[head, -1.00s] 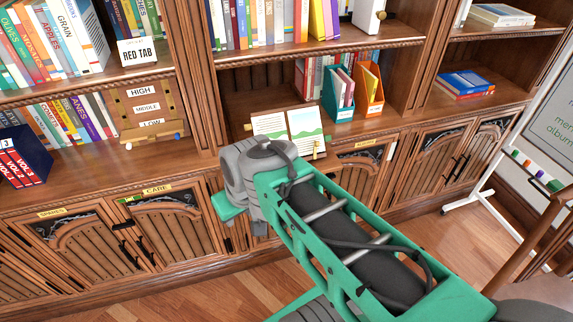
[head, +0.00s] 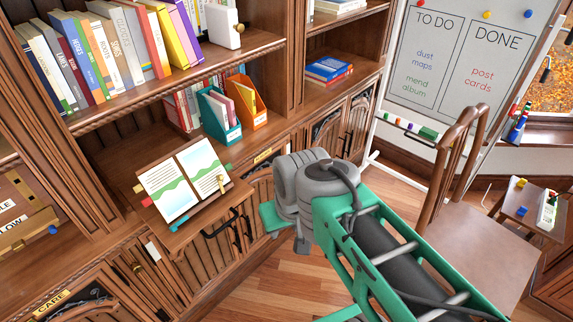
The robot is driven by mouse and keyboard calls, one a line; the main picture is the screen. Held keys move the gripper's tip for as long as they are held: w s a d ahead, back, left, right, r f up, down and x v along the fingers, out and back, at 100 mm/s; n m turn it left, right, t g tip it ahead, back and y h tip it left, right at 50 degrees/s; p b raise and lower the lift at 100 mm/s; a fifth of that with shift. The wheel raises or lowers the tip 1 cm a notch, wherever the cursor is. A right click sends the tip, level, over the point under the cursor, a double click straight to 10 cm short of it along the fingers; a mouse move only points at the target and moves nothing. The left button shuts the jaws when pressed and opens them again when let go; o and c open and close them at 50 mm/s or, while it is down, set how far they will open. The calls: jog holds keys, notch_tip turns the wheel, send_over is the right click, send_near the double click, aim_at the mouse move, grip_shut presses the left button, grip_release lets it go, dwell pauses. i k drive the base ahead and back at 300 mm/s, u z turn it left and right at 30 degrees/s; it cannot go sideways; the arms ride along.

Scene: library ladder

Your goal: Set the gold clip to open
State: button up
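The gold clip (head: 221,184) is a small gold piece at the lower right of an open picture book (head: 183,180). It appears to stand against the right page's edge; I cannot tell whether it is open or closed. The book rests tilted on a wooden stand (head: 195,228) on the bookcase ledge. My arm, green with a grey joint, reaches in from the lower right and ends in view to the right of the stand, clear of the clip.
A teal file box (head: 219,120) and an orange one (head: 252,113) stand behind the book. Cabinet doors with dark handles (head: 222,226) lie below. A wooden chair (head: 470,245) and a whiteboard (head: 465,60) stand at right. Open floor (head: 275,285) shows before the cabinets.

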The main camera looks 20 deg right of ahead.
aim_at(220, 177)
jog(key=z, duration=0.45)
jog(key=k, duration=0.95)
jog(key=u, duration=1.25)
jog(key=i, duration=1)
jog(key=u, duration=0.05)
